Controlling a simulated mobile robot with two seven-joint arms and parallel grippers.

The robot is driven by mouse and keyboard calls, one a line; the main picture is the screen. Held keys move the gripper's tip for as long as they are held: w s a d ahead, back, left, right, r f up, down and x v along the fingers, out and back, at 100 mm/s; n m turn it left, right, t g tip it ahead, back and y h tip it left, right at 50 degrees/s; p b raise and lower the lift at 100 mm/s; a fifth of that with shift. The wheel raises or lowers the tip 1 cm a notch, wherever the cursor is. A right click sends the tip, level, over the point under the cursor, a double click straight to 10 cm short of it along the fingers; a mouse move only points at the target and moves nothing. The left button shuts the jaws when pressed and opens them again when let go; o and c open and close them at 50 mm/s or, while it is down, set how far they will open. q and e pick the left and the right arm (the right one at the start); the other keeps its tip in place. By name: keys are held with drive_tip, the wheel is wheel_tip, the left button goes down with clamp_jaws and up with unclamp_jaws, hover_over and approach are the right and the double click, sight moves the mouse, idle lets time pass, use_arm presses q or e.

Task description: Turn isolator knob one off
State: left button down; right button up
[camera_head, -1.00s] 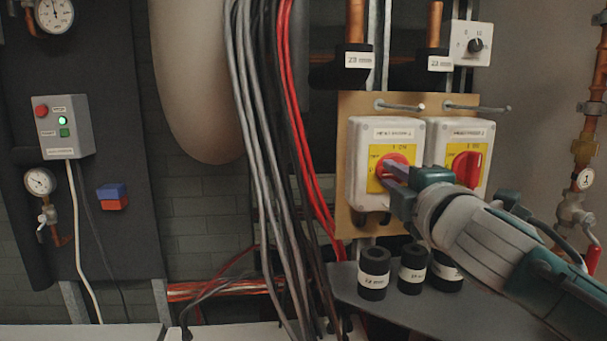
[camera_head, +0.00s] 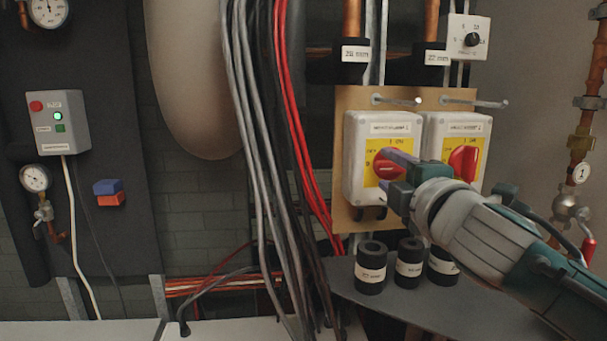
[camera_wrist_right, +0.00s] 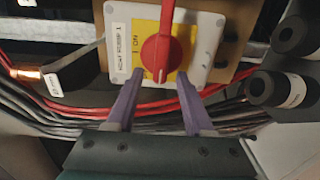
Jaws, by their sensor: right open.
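The isolator one box (camera_head: 355,190) is white with a yellow plate and a red knob (camera_head: 386,168). My right gripper (camera_head: 397,175) is open at the knob. Its purple fingers (camera_wrist_right: 160,78) stand one on each side of the knob's lower end, with gaps visible. In the head view the fingers hide part of the knob. My left gripper is not in view.
A second isolator (camera_head: 466,160) with a red knob stands close on the right. Two metal pegs stick out above the boxes. Black pipe sleeves (camera_head: 371,268) stand on a grey shelf (camera_head: 400,308) below. Hanging cables (camera_head: 262,170) run down to the left.

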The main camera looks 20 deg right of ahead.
drive_tip(key=b+v, duration=0.1)
drive_tip(key=v, duration=0.8)
drive_tip(key=shift+s+a+b, duration=0.15)
drive_tip(key=shift+s+b, duration=0.15)
drive_tip(key=shift+b, duration=0.05)
